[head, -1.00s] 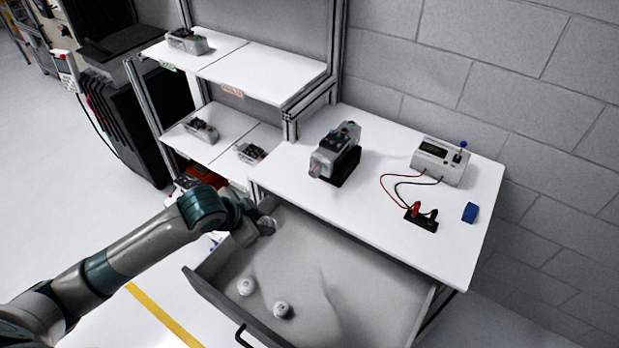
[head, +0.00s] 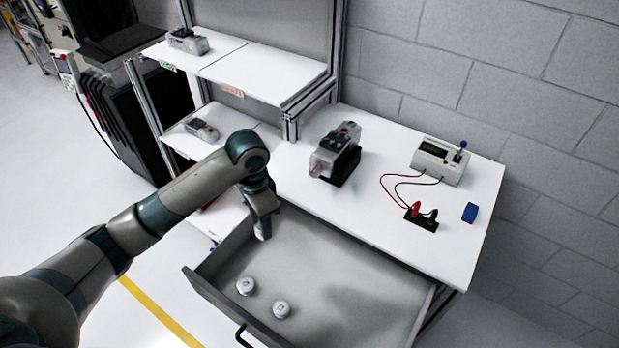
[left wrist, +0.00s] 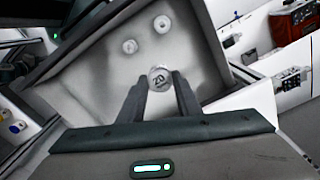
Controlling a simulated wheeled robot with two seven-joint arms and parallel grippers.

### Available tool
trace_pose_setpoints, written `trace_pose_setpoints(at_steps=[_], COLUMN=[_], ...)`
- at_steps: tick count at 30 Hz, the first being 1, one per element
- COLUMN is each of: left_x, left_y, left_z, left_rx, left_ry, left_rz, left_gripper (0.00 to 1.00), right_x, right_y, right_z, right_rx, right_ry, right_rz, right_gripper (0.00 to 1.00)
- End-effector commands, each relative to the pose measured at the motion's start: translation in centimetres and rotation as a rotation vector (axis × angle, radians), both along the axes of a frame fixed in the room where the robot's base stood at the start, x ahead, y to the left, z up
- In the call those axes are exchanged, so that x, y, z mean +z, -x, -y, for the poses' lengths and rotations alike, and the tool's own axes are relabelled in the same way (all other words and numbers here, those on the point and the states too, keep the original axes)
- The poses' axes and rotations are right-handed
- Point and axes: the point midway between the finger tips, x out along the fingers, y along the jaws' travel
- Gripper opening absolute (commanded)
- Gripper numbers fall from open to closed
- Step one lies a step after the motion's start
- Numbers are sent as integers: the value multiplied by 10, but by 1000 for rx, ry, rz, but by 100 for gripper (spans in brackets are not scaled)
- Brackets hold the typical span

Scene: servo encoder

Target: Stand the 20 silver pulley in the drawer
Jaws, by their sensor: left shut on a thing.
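My left gripper (left wrist: 158,98) is shut on the silver pulley (left wrist: 159,77), a round piece marked "20" at the fingertips in the left wrist view. In the head view the left gripper (head: 263,228) points down over the back left part of the open drawer (head: 215,297); the held pulley is hard to make out there. The pulley appears above the drawer floor, though the exact gap cannot be told. Two other pale round pulleys stand on the drawer floor, one on the left (head: 245,286) and one to its right (head: 281,309). My right gripper is not in view.
The table (head: 400,240) above the drawer holds a motor unit (head: 336,153), a meter box (head: 440,160), a terminal block with leads (head: 421,217) and a blue block (head: 470,212). Shelves (head: 270,80) stand at the left. The drawer's right part is clear.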

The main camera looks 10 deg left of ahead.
Motion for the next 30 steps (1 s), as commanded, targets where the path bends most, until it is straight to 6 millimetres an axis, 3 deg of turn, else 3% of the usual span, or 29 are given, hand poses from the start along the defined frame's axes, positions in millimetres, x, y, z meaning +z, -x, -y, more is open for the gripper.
trace_pose_setpoints(at_steps=[30], left_x=[0], left_y=[34], left_z=[44], left_rx=[-1], left_ry=[1], left_rz=[3], left_gripper=[9], right_x=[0], right_y=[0], right_z=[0], right_rx=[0], right_ry=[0], right_rz=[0], right_gripper=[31])
